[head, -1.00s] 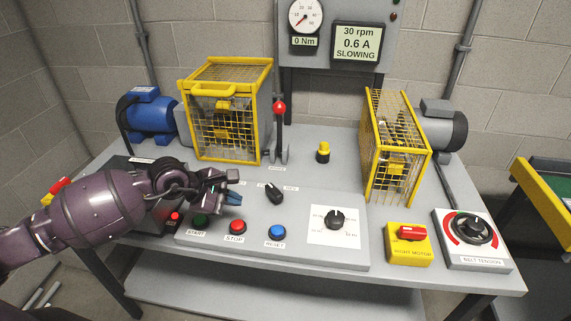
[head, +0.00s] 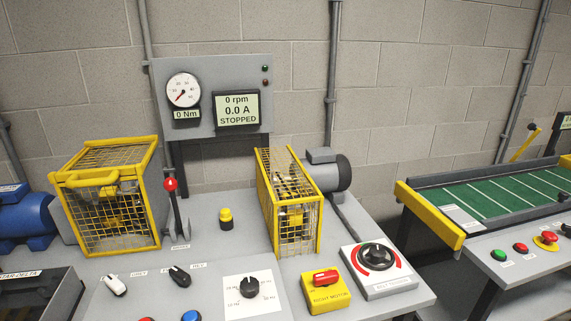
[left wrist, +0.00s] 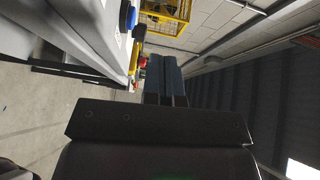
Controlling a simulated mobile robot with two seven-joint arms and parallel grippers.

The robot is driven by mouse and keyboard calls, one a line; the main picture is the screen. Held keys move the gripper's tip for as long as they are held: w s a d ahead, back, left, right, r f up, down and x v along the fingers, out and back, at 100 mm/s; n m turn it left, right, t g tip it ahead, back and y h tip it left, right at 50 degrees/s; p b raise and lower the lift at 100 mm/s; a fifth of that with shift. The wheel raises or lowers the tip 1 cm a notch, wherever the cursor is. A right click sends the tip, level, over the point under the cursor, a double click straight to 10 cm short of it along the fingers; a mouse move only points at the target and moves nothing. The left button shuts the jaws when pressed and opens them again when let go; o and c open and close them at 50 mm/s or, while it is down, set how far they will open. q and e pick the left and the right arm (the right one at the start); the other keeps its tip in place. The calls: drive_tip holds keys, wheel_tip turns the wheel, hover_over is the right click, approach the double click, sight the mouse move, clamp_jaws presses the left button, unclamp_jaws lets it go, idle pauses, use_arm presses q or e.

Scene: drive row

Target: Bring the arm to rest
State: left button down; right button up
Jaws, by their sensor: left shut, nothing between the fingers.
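My left gripper (left wrist: 164,65) shows in the left wrist view, its two blue-grey fingers shut together with nothing between them. It is out of the head view, and no part of my left arm shows there. In the left wrist view the bench (left wrist: 100,40) lies to the left of the fingers, with a yellow cage (left wrist: 165,14) beyond them. The fingers look clear of both. My right gripper is in neither view.
The bench (head: 215,262) carries two yellow guard cages (head: 110,205) (head: 290,205), a red-knobbed lever (head: 171,200), knobs and buttons. The display (head: 236,110) reads 0 rpm, 0.0 A, STOPPED. A green-topped conveyor (head: 490,195) stands at right. Floor (left wrist: 50,110) is open beside the bench.

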use_arm(q)
drive_tip(key=s+f+n+g+y, duration=0.5)
drive_tip(key=s+f+n, duration=0.7)
drive_tip(key=n, duration=0.8)
drive_tip(key=shift+s+a+f+n+g+y, duration=0.2)
drive_tip(key=shift+a+f+n+g+y, duration=0.1)
drive_tip(key=shift+f+y, duration=0.45)
drive_tip(key=shift+f, duration=0.1)
